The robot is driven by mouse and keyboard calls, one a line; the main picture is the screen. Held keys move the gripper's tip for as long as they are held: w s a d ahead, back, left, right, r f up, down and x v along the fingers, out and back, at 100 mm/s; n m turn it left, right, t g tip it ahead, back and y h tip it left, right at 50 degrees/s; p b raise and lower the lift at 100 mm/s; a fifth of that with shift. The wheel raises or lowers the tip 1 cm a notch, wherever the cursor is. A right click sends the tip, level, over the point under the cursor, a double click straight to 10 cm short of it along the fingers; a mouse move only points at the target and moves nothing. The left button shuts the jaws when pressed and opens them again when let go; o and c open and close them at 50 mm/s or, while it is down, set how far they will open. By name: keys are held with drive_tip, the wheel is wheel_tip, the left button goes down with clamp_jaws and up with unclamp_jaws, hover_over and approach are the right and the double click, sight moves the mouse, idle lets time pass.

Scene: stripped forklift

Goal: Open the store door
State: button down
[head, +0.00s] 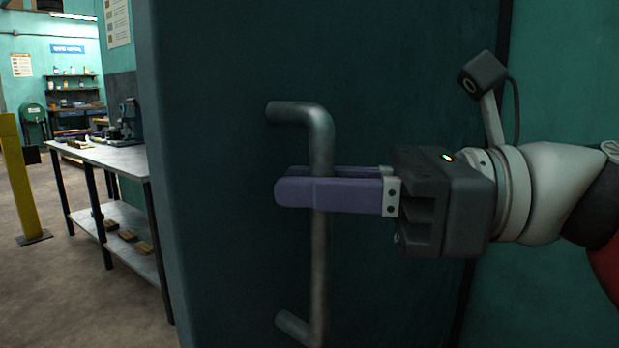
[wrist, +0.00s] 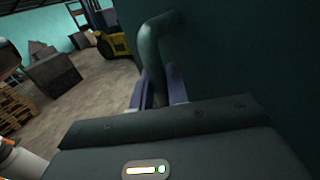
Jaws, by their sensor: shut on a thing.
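The store door (head: 220,200) is a dark teal panel filling the middle of the head view. Its left edge stands out into the room, with the workshop visible beyond it. A grey metal bar handle (head: 319,250) runs upright on the door, bent into it at top and bottom. My gripper (head: 298,188) comes from the right with its purple fingers on either side of the handle, shut on it. In the wrist view the handle (wrist: 150,50) curves above the gripper body, between the fingers. The far finger is partly hidden behind the near one.
A workbench (head: 105,155) with a lower shelf stands left of the door. A yellow post (head: 20,180) is farther left, with open floor between. The wrist view shows a yellow forklift (wrist: 113,42), boxes (wrist: 53,78) and pallets (wrist: 14,105). A teal wall (head: 560,60) is at right.

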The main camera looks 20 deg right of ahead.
drive_tip(key=shift+s+r, duration=0.1)
drive_tip(key=shift+s, duration=0.05)
drive_tip(key=c, duration=1.4)
unclamp_jaws()
drive_tip(key=shift+c, duration=0.2)
drive_tip(key=v, duration=0.7)
drive_tip(key=shift+s+d, duration=0.2)
drive_tip(key=shift+d, duration=0.15)
drive_tip(key=shift+a, duration=0.1)
